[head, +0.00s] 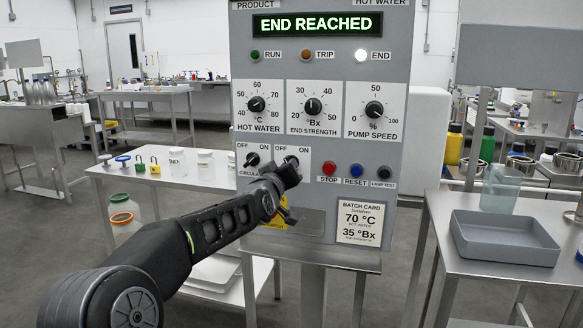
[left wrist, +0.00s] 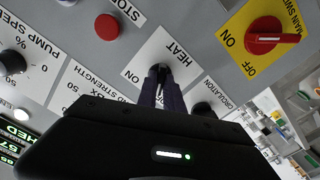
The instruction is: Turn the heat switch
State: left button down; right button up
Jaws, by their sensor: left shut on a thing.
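The heat switch is a small dark knob on a white plate (left wrist: 178,55) marked HEAT, OFF and ON, on the grey control panel (head: 335,75). My left gripper (head: 290,172) reaches the plate and its fingers (left wrist: 160,82) are shut on the heat switch knob (left wrist: 156,70). The fingers hide most of the knob, so I cannot tell which way it points. The circulation switch (head: 252,159) sits just left of it. The panel display (head: 317,24) reads END REACHED and the END lamp (head: 361,56) is lit. My right gripper is not in view.
Red stop (head: 329,169) and blue reset (head: 357,170) buttons sit right of the heat plate. The red main switch (left wrist: 265,35) on yellow is below it. A grey tray (head: 505,250) and clear jug (head: 500,188) stand on the right table; jars (head: 206,163) on the left one.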

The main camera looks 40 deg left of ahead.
pick_arm(q)
jog(key=shift+n+b, duration=0.5)
jog(key=shift+n, duration=0.3)
jog(key=shift+n+b, duration=0.5)
jog(key=shift+n, duration=0.1)
jog(key=c, duration=1.4)
grip_release()
